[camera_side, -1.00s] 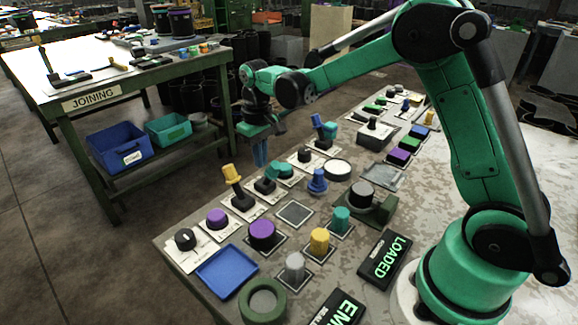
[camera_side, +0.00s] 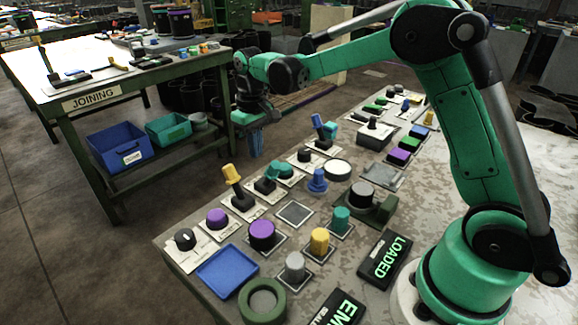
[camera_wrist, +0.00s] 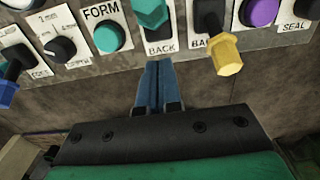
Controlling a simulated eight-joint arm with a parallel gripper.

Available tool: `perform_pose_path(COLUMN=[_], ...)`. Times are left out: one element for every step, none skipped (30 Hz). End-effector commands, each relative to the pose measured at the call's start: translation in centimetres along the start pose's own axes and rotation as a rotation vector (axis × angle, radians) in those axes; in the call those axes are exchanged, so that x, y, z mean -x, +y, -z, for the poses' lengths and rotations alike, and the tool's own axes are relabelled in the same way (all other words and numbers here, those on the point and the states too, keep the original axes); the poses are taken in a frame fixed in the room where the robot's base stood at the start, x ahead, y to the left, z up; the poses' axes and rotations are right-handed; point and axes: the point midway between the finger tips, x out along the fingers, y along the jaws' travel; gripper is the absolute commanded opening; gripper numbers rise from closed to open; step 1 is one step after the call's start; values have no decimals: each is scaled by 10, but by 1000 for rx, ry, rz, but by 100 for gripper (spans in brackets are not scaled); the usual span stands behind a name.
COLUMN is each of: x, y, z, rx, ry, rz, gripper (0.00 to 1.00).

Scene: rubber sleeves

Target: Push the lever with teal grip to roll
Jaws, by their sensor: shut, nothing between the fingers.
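The lever with the teal grip (camera_side: 271,173) stands on its white-plated black base in the row along the bench's far edge. In the wrist view, the teal grip (camera_wrist: 150,12) is at the top, cut off by the frame, above a plate reading BACK. My gripper (camera_side: 256,155) is shut and empty, its blue fingers pointing down beyond that edge, apart from the lever. In the wrist view, the closed fingertips (camera_wrist: 157,64) lie just below the BACK plate.
A lever with a yellow grip (camera_side: 231,174) stands beside the teal one; it also shows in the wrist view (camera_wrist: 226,58). A teal button (camera_wrist: 108,38) and a blue-grip lever (camera_side: 318,122) are on the other side. The JOINING table (camera_side: 92,96) stands at left.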

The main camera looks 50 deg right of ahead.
Motion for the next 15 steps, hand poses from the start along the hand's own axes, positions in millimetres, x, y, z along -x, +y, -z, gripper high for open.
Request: perform_pose_path(x=[5, 8, 11, 14, 16, 20, 22, 25, 29, 32, 34, 38, 40, 43, 46], y=[0, 0, 0, 0, 0, 0, 0, 0, 0, 0, 0, 0, 0, 0, 0], z=[0, 0, 0, 0, 0, 0, 0, 0, 0, 0, 0, 0, 0, 0, 0], rx=[0, 0, 0, 0, 0, 0, 0, 0, 0, 0, 0, 0, 0, 0, 0], ry=[0, 0, 0, 0, 0, 0, 0, 0, 0, 0, 0, 0, 0, 0, 0], rz=[0, 0, 0, 0, 0, 0, 0, 0, 0, 0, 0, 0, 0, 0, 0], gripper=[0, 0, 0, 0, 0, 0, 0, 0, 0, 0, 0, 0, 0, 0, 0])
